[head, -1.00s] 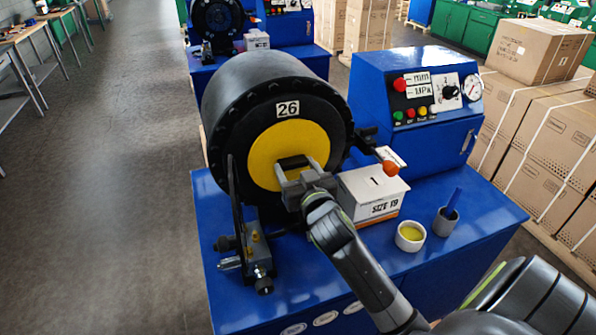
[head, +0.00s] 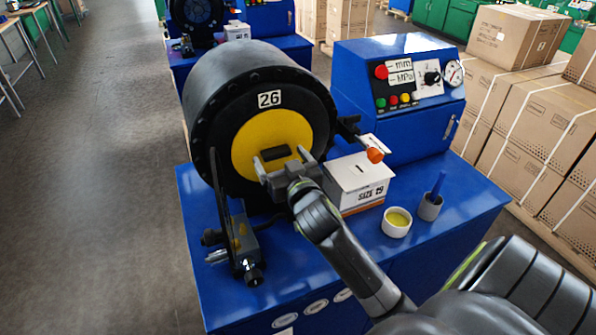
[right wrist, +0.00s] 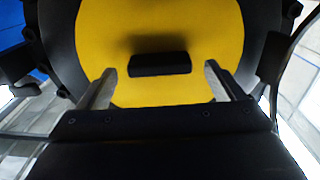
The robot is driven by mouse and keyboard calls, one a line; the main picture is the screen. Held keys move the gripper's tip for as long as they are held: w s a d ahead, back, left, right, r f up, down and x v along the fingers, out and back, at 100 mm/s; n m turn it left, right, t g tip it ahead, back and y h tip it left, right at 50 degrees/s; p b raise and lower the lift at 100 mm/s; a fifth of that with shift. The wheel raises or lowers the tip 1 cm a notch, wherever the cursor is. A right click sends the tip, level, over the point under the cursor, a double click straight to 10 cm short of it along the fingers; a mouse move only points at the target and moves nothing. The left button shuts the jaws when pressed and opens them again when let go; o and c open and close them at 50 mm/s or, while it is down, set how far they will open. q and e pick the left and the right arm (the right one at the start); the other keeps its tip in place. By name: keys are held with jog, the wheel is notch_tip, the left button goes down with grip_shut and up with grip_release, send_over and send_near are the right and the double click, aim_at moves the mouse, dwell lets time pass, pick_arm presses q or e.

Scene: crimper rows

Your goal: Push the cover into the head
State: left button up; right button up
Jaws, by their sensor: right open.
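The yellow round cover (head: 258,138) sits at the front of the black crimper head (head: 232,84) marked 26. It has a dark handle bar in its middle, which also shows in the right wrist view (right wrist: 160,64). My right gripper (head: 277,163) is open in front of the cover, with its fingers on either side of the handle and apart from it in the wrist view (right wrist: 158,85). How deep the cover sits in the head cannot be told. My left gripper is not in view.
A white box marked SIZE 19 (head: 362,186), a cup of yellow grease (head: 396,224) and a grey cup with a blue brush (head: 430,206) stand right of my right arm. A control box (head: 395,110) stands behind. A dark bracket (head: 238,246) stands front left.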

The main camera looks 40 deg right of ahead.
jog(key=v, duration=1.6)
jog(key=shift+s, duration=0.25)
jog(key=shift+a, duration=0.15)
